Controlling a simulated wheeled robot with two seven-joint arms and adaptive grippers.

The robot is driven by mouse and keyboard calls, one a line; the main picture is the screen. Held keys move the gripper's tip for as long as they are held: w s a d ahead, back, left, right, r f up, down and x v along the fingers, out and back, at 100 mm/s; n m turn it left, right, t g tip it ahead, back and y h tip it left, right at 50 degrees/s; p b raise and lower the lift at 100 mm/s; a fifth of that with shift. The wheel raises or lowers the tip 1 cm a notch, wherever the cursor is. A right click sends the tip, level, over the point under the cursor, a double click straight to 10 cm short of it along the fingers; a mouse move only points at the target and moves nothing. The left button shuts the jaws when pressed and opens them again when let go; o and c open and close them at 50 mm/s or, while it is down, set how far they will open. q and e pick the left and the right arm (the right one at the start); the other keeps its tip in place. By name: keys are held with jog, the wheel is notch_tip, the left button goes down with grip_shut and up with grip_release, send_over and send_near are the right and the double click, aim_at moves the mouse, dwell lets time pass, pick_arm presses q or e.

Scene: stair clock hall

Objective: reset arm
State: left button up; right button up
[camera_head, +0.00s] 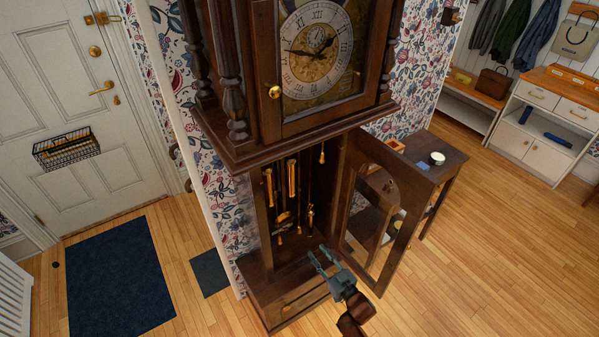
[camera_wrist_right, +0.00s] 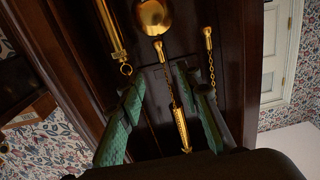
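My right gripper (camera_head: 320,255) reaches in from the bottom of the head view, in front of the open lower case of the tall wooden clock (camera_head: 280,146). In the right wrist view its two green fingers (camera_wrist_right: 158,78) stand apart with nothing clasped between them. A small brass piece on a chain (camera_wrist_right: 180,130) shows between the fingers, seemingly behind them; I cannot tell how far. A larger brass weight (camera_wrist_right: 113,35) and a round brass bob (camera_wrist_right: 153,16) hang beyond the fingertips. My left gripper is not in view.
The clock's lower glazed door (camera_head: 372,215) stands open just right of my right gripper. A small dark table (camera_head: 445,160) with a round white-topped item (camera_head: 437,158) stands behind it. Floor at the right is clear. A dark blue mat (camera_head: 120,275) lies by the white front door (camera_head: 65,100).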

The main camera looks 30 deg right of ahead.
jog(key=s+f+g, duration=0.3)
jog(key=s+f, duration=0.3)
jog(key=f, duration=0.4)
jog(key=s+a+f+g+h, duration=0.1)
jog(key=s+f+g, duration=0.1)
jog(key=s+f, duration=0.6)
jog(key=s+f+g, duration=0.3)
jog(key=s+f, duration=0.2)
jog(key=f, duration=0.7)
jog(key=s+a+f+g, duration=0.1)
jog(key=s+f+g, duration=0.2)
jog(key=s, duration=0.9)
jog(key=s+a+f+g, duration=0.1)
jog(key=s+f+g, duration=0.2)
jog(key=s+f, duration=0.4)
jog(key=s+a+f+g, duration=0.1)
jog(key=s+f+g, duration=0.2)
jog(key=s, duration=1.4)
notch_tip(320, 180, down, 2)
jog(key=shift+a+f+n, duration=0.1)
jog(key=shift+a+n, duration=0.05)
jog(key=shift+n, duration=0.15)
